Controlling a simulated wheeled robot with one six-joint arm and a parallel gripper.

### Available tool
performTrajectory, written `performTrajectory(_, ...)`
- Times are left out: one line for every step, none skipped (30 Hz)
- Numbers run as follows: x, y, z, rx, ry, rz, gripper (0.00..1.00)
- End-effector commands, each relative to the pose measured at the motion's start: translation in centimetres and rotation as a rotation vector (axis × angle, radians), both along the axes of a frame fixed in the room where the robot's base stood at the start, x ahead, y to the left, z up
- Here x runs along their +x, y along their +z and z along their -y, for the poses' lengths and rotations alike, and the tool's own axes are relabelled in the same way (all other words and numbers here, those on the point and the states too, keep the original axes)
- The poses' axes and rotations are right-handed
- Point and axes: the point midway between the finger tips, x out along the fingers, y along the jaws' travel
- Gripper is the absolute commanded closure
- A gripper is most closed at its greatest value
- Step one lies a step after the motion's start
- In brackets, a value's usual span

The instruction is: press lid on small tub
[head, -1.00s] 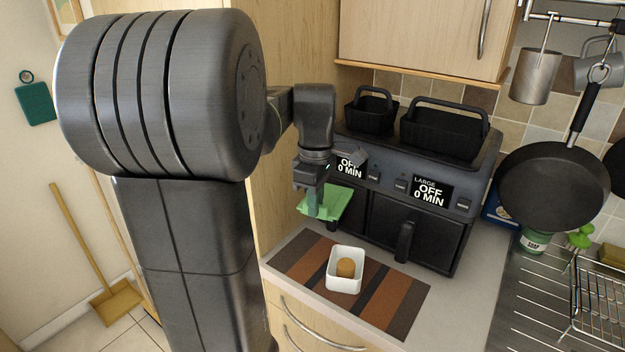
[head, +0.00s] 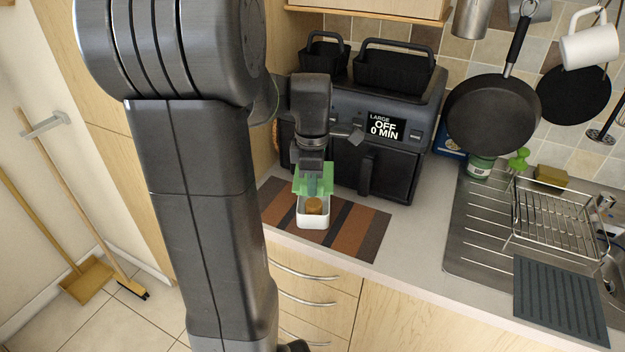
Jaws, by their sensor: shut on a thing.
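The small white tub (head: 313,220) stands upright on the striped mat, with a round brown item (head: 313,206) inside it. My gripper (head: 313,184) is shut on the green lid (head: 301,190). The lid is over the back part of the tub, and the front of the tub is open to view. The lid looks tilted or slightly raised; I cannot tell whether it touches the tub's rim. The fingertips are partly hidden by the lid and the wrist.
The striped mat (head: 362,231) lies on the counter in front of a black air fryer (head: 385,165). A pan (head: 492,118) hangs at the right. A dish rack (head: 560,222) stands by the sink. The counter right of the mat is clear.

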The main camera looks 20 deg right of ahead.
Motion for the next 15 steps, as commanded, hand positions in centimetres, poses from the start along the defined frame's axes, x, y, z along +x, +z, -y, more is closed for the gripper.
performTrajectory(0.0, -0.6, 0.0, 0.0, 0.0, -0.001, 1.0)
performTrajectory(0.0, -0.8, 0.0, 0.0, 0.0, -0.001, 1.0)
performTrajectory(0.0, -1.2, 0.0, 0.0, 0.0, -0.001, 1.0)
performTrajectory(0.0, -1.4, 0.0, 0.0, 0.0, -0.001, 1.0)
performTrajectory(0.0, -1.7, 0.0, 0.0, 0.0, -0.001, 1.0)
performTrajectory(0.0, -2.1, 0.0, 0.0, -0.001, -0.001, 1.0)
performTrajectory(0.0, -2.4, 0.0, 0.001, -0.001, -0.002, 1.0)
performTrajectory(0.0, -2.7, 0.0, 0.001, -0.001, -0.002, 1.0)
performTrajectory(0.0, -3.1, 0.0, 0.001, -0.001, -0.002, 1.0)
performTrajectory(0.0, -3.4, 0.0, 0.001, -0.001, -0.002, 1.0)
performTrajectory(0.0, -3.7, 0.0, 0.001, -0.001, -0.002, 1.0)
performTrajectory(0.0, -4.1, 0.0, 0.0, -0.001, -0.001, 1.0)
performTrajectory(0.0, -4.4, 0.0, 0.0, -0.001, -0.001, 1.0)
performTrajectory(0.0, -4.7, 0.0, 0.0, -0.001, -0.001, 1.0)
performTrajectory(0.0, -5.1, 0.0, 0.0, -0.001, -0.001, 1.0)
